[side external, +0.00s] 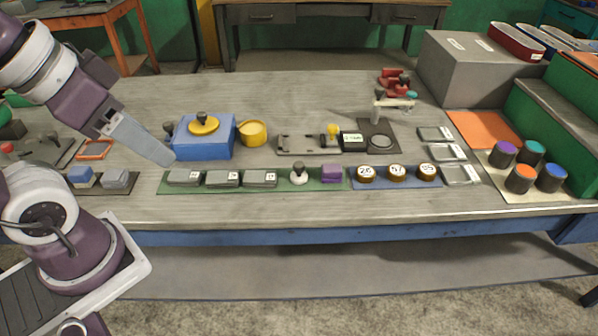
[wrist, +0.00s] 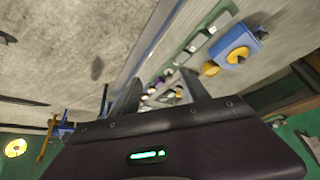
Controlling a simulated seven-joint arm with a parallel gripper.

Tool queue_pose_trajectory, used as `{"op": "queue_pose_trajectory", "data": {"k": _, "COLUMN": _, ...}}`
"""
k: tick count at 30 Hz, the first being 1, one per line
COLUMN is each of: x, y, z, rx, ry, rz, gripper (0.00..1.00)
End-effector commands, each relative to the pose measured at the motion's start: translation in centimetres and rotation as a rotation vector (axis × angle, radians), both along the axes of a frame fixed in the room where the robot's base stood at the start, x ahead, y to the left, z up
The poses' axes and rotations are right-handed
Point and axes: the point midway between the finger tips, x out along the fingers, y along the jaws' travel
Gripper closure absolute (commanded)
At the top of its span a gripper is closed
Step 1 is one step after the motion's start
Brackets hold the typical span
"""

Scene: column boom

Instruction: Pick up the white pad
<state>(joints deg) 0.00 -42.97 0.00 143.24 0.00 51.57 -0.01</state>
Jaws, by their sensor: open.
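No single thing stands out clearly as the white pad. Three flat pale-topped pieces lie in a column at the right: a back one (side external: 435,134), a middle one (side external: 447,153) and a front one (side external: 461,175). I cannot tell whether one of them is the pad. My gripper (side external: 172,160) is at the left of the bench, by the blue box and well away from these pieces. In the wrist view my gripper (wrist: 160,82) shows two separated fingers with nothing held between them. That view is tilted, and small things beyond the fingers are unclear.
A blue box (side external: 204,148) with a yellow disc stands close to my gripper. A green strip (side external: 275,187) carries grey blocks, a white knob and a purple block (side external: 332,173). Several dark pots (side external: 521,179) stand at the right. The bench's back middle is clear.

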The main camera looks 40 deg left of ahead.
Motion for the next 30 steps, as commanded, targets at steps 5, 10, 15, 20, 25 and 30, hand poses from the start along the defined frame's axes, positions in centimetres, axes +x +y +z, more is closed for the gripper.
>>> {"op": "queue_pose_trajectory", "data": {"k": 5, "x": 3.4, "y": -0.1, "z": 1.1, "rx": -0.084, "ry": 0.061, "rz": 0.14, "gripper": 0.46}}
{"op": "queue_pose_trajectory", "data": {"k": 10, "x": 14.0, "y": 0.0, "z": 0.1, "rx": -0.268, "ry": 0.213, "rz": 0.579, "gripper": 0.46}}
{"op": "queue_pose_trajectory", "data": {"k": 15, "x": 24.1, "y": 0.3, "z": -7.0, "rx": -0.365, "ry": 0.333, "rz": 1.057, "gripper": 0.46}}
{"op": "queue_pose_trajectory", "data": {"k": 20, "x": 29.2, "y": 0.7, "z": -14.9, "rx": -0.385, "ry": 0.38, "rz": 1.392, "gripper": 0.46}}
{"op": "queue_pose_trajectory", "data": {"k": 25, "x": 30.7, "y": 0.8, "z": -18.8, "rx": -0.384, "ry": 0.385, "rz": 1.533, "gripper": 0.46}}
{"op": "queue_pose_trajectory", "data": {"k": 30, "x": 30.7, "y": 0.8, "z": -21.2, "rx": -0.384, "ry": 0.388, "rz": 1.541, "gripper": 0.46}}
